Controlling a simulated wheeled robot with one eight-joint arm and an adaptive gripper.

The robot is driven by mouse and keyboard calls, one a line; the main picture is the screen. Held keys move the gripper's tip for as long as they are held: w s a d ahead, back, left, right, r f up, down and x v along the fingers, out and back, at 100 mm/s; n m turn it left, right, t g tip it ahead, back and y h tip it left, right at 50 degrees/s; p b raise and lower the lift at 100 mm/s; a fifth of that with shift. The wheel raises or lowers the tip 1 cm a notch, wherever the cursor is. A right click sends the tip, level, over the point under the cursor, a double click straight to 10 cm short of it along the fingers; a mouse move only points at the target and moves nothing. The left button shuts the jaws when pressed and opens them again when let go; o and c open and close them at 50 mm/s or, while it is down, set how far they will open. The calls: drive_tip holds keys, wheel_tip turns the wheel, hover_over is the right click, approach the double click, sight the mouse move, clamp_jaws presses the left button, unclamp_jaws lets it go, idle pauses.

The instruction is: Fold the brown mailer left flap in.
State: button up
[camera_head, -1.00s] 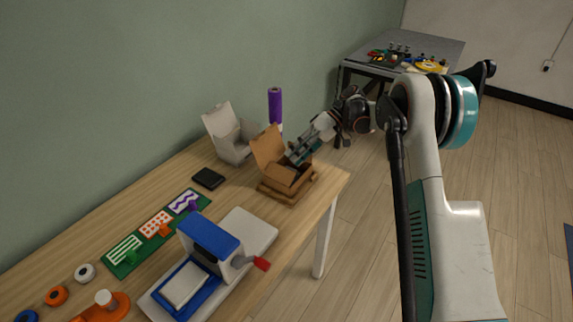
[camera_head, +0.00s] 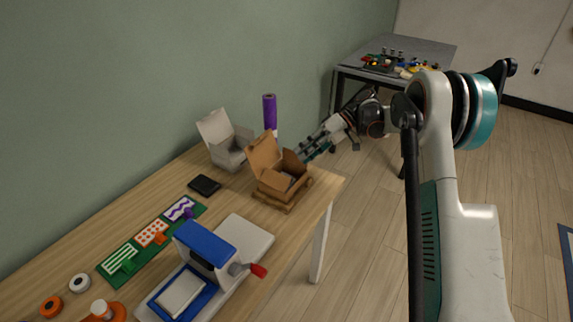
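The brown mailer (camera_head: 269,181) is an open cardboard box near the far right end of the wooden table. Its lid (camera_head: 262,152) stands raised at the back left. A brown panel (camera_head: 292,161) stands at its far right side, and something small and grey shows inside. I cannot tell clearly how the left flap lies. My gripper (camera_head: 304,153) is just beyond the mailer's right side, with its fingers pointing left toward it. The fingers are small and partly hidden behind the mailer, so I cannot tell their opening or any contact.
The brown mailer sits on a wooden base (camera_head: 267,200). A white open box (camera_head: 229,155) and purple roll (camera_head: 270,112) stand behind. A black pad (camera_head: 204,186), green stencil board (camera_head: 150,239) and blue-and-white press (camera_head: 207,254) are nearer. The table's right edge is close to the mailer.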

drive_tip(key=s+d+f+m+t+y+p, duration=0.1)
drive_tip(key=s+d+f+m+t+y, duration=0.1)
drive_tip(key=s+f+t, duration=0.15)
drive_tip(key=m+t+y+p, duration=0.1)
drive_tip(key=m+t, duration=0.1)
drive_tip(key=t, duration=0.3)
approach(278, 174)
drive_tip(key=shift+g, duration=0.25)
drive_tip(key=b+x, duration=0.3)
drive_tip(key=x, duration=0.5)
drive_tip(key=shift+w+a+f, duration=0.1)
drive_tip(key=shift+w+f, duration=0.1)
drive_tip(key=shift+b+x, duration=0.45)
drive_tip(key=shift+x, duration=0.4)
drive_tip(key=shift+r, duration=0.15)
clamp_jaws()
